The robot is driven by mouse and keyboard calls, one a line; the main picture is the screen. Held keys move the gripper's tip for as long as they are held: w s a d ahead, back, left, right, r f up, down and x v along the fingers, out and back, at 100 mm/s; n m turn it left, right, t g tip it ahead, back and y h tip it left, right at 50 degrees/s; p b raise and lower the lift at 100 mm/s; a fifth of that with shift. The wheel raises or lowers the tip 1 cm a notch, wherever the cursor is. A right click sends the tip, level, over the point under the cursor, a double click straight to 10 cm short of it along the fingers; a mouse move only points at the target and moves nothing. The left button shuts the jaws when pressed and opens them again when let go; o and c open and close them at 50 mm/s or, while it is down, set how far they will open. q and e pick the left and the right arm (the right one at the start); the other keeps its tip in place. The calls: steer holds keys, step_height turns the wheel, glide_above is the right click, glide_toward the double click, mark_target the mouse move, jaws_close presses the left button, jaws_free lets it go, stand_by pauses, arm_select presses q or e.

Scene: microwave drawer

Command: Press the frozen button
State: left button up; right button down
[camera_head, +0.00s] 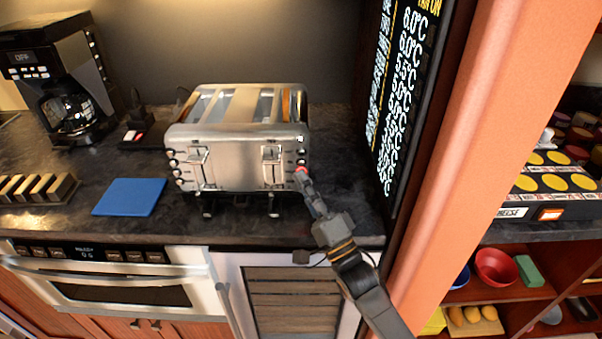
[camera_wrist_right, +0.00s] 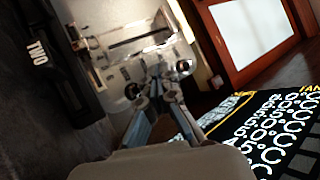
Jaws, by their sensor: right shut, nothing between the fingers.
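A silver four-slot toaster (camera_head: 236,137) stands on the dark counter in the head view, with bread showing in a slot. Small round buttons run down both edges of its front, beside two levers; I cannot read which one is the frozen button. My right gripper (camera_head: 302,175) is shut and empty, its tips at the lower right buttons of the toaster's front. A red glow shows at the fingertips. In the right wrist view the shut fingers (camera_wrist_right: 165,88) reach to the toaster's front (camera_wrist_right: 138,50), next to shiny round knobs. My left gripper is not in view.
A blue mat (camera_head: 130,197) lies left of the toaster, and a coffee maker (camera_head: 62,80) stands at the back left. A dark panel with temperature readings (camera_head: 405,95) rises close on the right. The counter's front edge runs below the toaster.

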steer(key=shift+s+f+p, duration=0.3)
steer(key=shift+s+f, duration=0.1)
steer(key=shift+s, duration=0.1)
steer(key=shift+s, duration=0.1)
steer(key=shift+s+r+p, duration=0.15)
steer(key=shift+s+p, duration=0.9)
steer(key=shift+s, duration=1.5)
